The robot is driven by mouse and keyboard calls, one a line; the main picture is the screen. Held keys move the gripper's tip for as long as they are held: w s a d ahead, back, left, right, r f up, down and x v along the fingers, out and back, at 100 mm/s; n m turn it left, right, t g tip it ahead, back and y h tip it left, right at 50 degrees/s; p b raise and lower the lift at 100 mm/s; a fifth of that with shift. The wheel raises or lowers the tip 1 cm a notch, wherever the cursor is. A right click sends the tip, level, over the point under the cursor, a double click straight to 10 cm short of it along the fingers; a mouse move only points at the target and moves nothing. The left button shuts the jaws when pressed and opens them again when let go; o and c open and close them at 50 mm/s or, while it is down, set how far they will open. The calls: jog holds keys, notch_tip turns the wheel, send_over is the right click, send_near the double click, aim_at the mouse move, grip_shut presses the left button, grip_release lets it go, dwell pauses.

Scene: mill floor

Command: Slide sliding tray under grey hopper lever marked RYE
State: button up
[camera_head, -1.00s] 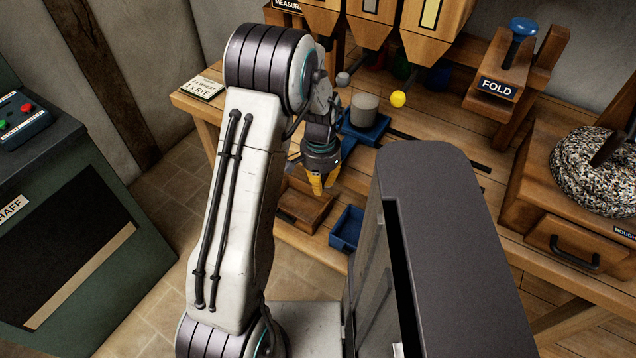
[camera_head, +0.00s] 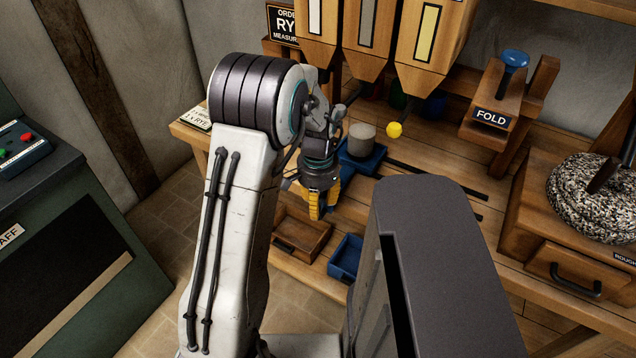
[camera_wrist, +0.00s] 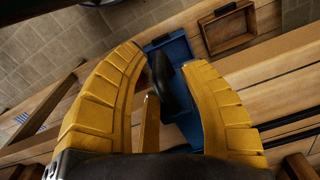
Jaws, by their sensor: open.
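The grey lever knob is hidden behind my arm; the RYE marking on a lever cannot be read. My gripper (camera_head: 322,212) points down, in front and left of the tray. In the wrist view my open gripper (camera_wrist: 170,62) has its yellow fingers either side of a dark upright piece (camera_wrist: 170,84) over blue tray surface (camera_wrist: 182,48); contact cannot be told.
A yellow knob (camera_head: 394,130) is right of the cylinder. A wooden bin (camera_head: 302,240) and a blue bin (camera_head: 346,258) are below the gripper. The FOLD stand (camera_head: 492,118) and millstone box (camera_head: 575,262) are at right. A green cabinet (camera_head: 75,250) stands left.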

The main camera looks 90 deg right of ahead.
notch_tip(320, 180, up, 8)
jog(key=shift+f, duration=0.1)
dwell(1.1)
